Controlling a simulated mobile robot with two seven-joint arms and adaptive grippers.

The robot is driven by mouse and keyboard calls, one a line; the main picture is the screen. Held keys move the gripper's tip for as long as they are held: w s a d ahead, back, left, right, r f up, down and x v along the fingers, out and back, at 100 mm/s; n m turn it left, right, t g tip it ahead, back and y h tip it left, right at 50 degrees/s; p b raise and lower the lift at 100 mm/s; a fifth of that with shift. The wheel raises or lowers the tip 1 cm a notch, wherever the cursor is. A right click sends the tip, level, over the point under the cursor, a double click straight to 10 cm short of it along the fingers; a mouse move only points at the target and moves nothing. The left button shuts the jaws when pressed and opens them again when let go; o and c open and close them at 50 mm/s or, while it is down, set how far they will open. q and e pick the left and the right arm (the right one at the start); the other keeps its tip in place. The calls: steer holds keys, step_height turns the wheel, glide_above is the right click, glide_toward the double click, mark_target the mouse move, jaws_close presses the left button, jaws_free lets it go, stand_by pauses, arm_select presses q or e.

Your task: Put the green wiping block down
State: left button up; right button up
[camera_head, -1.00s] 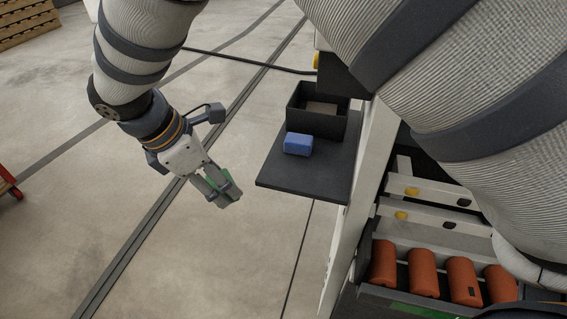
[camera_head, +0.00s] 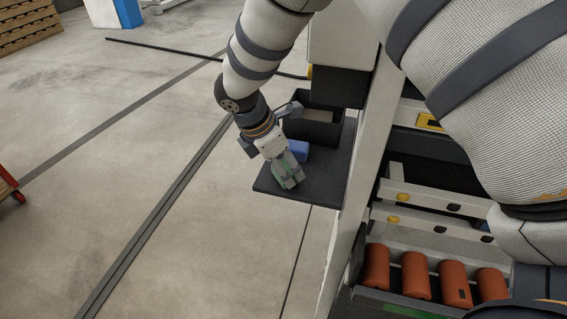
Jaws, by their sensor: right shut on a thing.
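My right gripper (camera_head: 289,180) is shut on the green wiping block (camera_head: 285,163), which shows only as slivers of green between and beside the fingers. The gripper points down over the front left part of the dark shelf (camera_head: 323,182). I cannot tell whether the block touches the shelf. A blue block (camera_head: 298,150) lies on the shelf just behind the gripper, partly hidden by it. My left gripper is not in view.
A black open box (camera_head: 322,131) stands at the back of the shelf. The machine's white upright (camera_head: 362,150) borders the shelf on the right. Several orange cylinders (camera_head: 414,275) lie lower right. The shelf's front right part is bare.

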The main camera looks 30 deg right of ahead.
steer(key=shift+f, duration=0.1)
steer(key=o, duration=1.2)
